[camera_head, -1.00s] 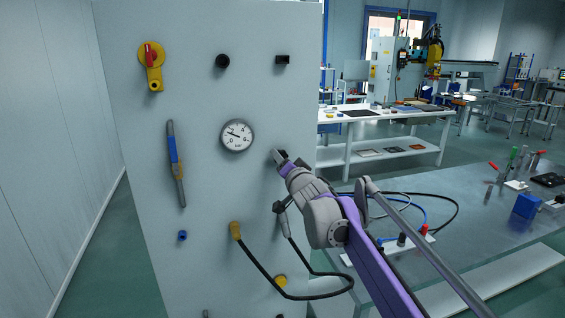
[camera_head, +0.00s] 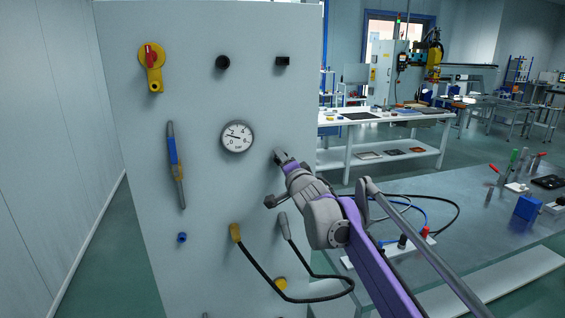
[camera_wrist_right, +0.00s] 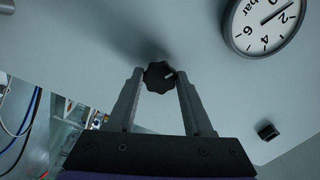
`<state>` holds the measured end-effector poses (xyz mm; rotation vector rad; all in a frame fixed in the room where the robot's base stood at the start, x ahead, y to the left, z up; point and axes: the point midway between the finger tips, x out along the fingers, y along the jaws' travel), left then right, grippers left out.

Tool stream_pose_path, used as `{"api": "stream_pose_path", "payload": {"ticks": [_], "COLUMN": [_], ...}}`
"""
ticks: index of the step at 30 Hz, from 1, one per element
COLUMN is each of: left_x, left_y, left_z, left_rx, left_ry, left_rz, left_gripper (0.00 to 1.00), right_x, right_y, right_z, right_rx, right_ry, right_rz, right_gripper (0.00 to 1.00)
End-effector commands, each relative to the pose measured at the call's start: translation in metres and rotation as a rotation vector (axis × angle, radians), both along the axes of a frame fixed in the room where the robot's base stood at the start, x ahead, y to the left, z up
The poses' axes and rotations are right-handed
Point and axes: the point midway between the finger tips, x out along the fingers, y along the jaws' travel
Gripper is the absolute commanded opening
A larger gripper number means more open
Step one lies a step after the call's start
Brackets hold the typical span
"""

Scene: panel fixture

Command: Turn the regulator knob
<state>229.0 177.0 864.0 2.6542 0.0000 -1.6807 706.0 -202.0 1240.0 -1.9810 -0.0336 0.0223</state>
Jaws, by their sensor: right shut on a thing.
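The regulator knob (camera_wrist_right: 158,77) is black and lobed, with a white mark, and sits on the grey panel (camera_head: 215,190). In the right wrist view my right gripper (camera_wrist_right: 160,76) has one finger on each side of it and is shut on it. In the head view my right gripper (camera_head: 279,156) is at the panel's right part, and it hides the knob. The round pressure gauge (camera_head: 237,137), marked in bar, is left of the gripper; it also shows at the top right of the wrist view (camera_wrist_right: 264,22). My left gripper is not in view.
The panel also bears a yellow-and-red switch (camera_head: 152,66), a blue-and-grey handle (camera_head: 175,165), two black fittings at the top and a black hose (camera_head: 262,272) below my arm. A grey bench (camera_head: 470,210) with cables and tools stands at the right.

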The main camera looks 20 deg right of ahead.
Motion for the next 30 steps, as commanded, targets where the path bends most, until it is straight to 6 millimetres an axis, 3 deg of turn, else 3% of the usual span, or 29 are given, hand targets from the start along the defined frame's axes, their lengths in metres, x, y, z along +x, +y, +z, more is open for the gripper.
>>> {"api": "stream_pose_path", "payload": {"ticks": [5,6,10,22,30], "left_x": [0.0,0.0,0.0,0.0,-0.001], "left_y": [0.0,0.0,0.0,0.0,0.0], "left_z": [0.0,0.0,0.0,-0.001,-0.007], "left_rx": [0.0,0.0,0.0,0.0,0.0], "left_ry": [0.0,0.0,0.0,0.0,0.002], "left_rz": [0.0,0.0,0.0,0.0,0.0], "left_gripper": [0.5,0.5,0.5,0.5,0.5], "right_x": [0.0,0.0,0.0,-0.006,-0.05], "right_y": [0.0,0.0,0.0,0.0,-0.002], "right_z": [0.001,0.001,0.001,0.0,0.0], "right_rx": [-0.001,-0.001,-0.001,-0.002,-0.002], "right_ry": [-0.001,-0.001,-0.001,0.0,0.0], "right_rz": [0.0,0.0,0.0,0.0,0.0], "right_gripper": [0.0,0.56,0.8,0.81,0.81]}}
